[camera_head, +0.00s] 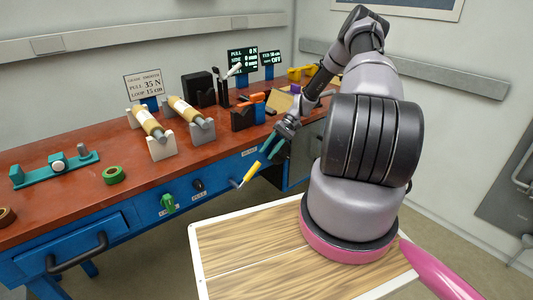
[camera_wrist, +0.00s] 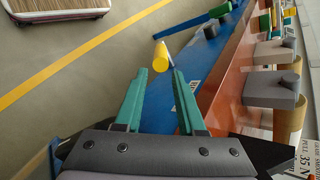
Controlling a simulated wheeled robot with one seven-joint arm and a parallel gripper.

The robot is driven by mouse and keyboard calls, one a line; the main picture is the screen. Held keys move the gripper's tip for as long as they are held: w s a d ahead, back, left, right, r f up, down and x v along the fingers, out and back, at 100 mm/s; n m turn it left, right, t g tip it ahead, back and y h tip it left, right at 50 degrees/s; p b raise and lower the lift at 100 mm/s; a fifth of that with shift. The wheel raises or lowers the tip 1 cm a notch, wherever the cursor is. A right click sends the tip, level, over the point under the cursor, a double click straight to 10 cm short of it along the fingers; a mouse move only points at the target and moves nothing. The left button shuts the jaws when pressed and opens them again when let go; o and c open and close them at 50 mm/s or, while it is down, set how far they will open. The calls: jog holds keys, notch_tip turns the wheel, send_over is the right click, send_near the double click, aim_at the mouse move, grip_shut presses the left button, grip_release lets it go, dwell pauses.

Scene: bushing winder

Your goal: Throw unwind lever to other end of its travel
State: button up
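A lever with a yellow grip (camera_head: 251,173) sticks out and up from the blue front of the bench, below a small white label too small to read. I take it to be the unwind lever. My gripper (camera_head: 267,147) has teal fingers and is open and empty, just above and right of the yellow grip. In the wrist view the yellow grip (camera_wrist: 161,56) appears ahead of and roughly centred between the open fingertips (camera_wrist: 160,72). Its thin shaft runs to the bench front, partly hidden by the right finger. I see no contact.
The same bench front carries a black knob (camera_head: 198,186) and a green handle (camera_head: 168,203), left of the lever. Two wound bushings (camera_head: 148,123) rest in cradles on the red bench top (camera_head: 90,150). The floor in front of the lever is clear.

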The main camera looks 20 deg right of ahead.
jog(key=shift+s+a+r+n+h, duration=0.15)
jog(key=shift+a+r+n+h, duration=0.1)
jog(key=shift+n+h, duration=0.25)
grip_shut()
jog(key=s+a+r+n+t+h, duration=0.25)
jog(key=a+r+n+h, duration=0.2)
jog(key=n, duration=0.75)
jog(key=s+a+r+n+t+h, duration=0.25)
jog(key=r+n, duration=0.35)
jog(key=n, duration=0.7)
send_over(251, 170)
jog(key=s+a, duration=0.2)
jog(key=s+d+x, duration=0.1)
jog(key=x, duration=0.8)
jog(key=shift+g, duration=0.3)
jog(key=d+f, duration=0.2)
jog(key=f, duration=0.1)
jog(key=shift+w+d, duration=0.25)
jog(key=shift+w, duration=0.1)
jog(key=shift+w+d+f, duration=0.15)
jog(key=shift+d+f, duration=0.1)
jog(key=shift+f, duration=0.15)
jog(key=shift+d, duration=0.1)
